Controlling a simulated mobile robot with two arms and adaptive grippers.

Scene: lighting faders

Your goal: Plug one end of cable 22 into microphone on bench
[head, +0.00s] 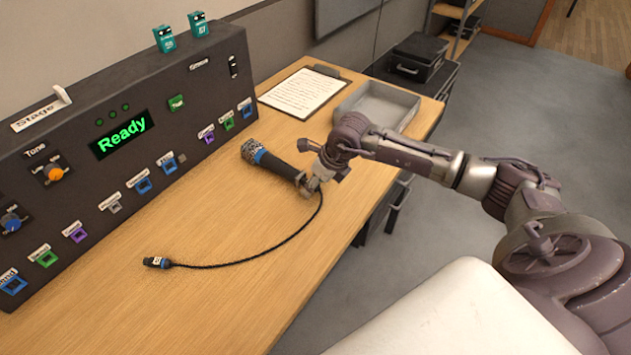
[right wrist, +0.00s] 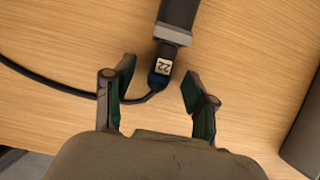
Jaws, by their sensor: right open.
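The microphone (head: 272,163) lies on the bench, its blue-ringed head toward the console. Its dark handle end (right wrist: 175,25) shows at the top of the right wrist view. One end of cable 22 (right wrist: 163,68), with a white "22" label, sits in line against that handle end and looks plugged in. The cable curves across the bench to its other plug (head: 157,262), which lies loose. My right gripper (right wrist: 158,82) is open, its fingers apart on either side of the labelled plug, not gripping it. My left gripper is out of view.
The console (head: 120,205) with a green "Ready" display stands along the left of the bench. A clipboard (head: 305,92) and a grey tray (head: 375,103) lie toward the far end. The front bench surface around the loose plug is clear.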

